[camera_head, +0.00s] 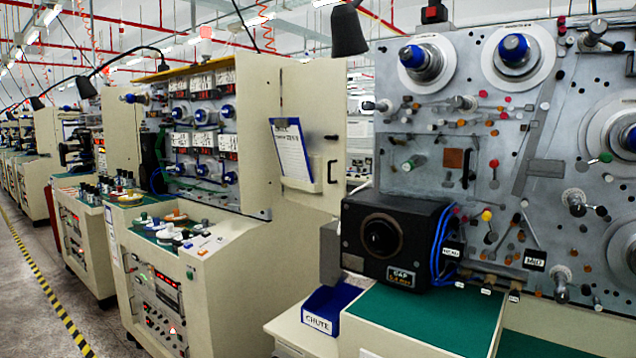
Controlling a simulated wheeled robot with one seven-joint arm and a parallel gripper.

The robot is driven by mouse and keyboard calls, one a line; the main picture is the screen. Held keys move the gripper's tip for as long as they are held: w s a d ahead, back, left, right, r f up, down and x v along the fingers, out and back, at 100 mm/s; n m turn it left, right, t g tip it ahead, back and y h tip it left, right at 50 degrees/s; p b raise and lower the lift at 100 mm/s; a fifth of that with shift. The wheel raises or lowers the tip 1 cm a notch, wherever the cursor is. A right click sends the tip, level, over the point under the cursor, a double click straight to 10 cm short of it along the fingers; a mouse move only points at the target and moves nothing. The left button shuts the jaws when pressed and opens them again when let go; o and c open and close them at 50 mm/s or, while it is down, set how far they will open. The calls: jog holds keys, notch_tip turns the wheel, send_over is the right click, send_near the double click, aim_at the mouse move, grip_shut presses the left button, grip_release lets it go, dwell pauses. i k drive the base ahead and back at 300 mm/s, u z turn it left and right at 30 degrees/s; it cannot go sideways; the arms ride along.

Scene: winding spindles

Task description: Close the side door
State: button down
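The side door (312,90) is a tall cream panel at the side of the cream cabinet left of centre. It appears to stand open, swung out toward the gap between the two machines. A dark pull handle (331,171) is near its right, free edge. A clipboard with a paper sheet (291,152) sits in a holder on the door's face. The inside of the cabinet behind the door is hidden. My gripper is not in view.
A grey machine panel with spindles (465,110) fills the right. In front of it are a black box (390,240), a blue bin (328,308) and a green worktop (425,312). A black lamp (348,32) hangs above the door. Free floor (30,290) lies at left.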

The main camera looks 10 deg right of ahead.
aim_at(315, 91)
jog(key=z, duration=0.3)
jog(key=k, duration=0.25)
jog(key=u, duration=1.25)
jog(key=i, duration=2.55)
jog(key=z, duration=1.5)
jog(key=i, duration=0.55)
jog(key=z, duration=0.55)
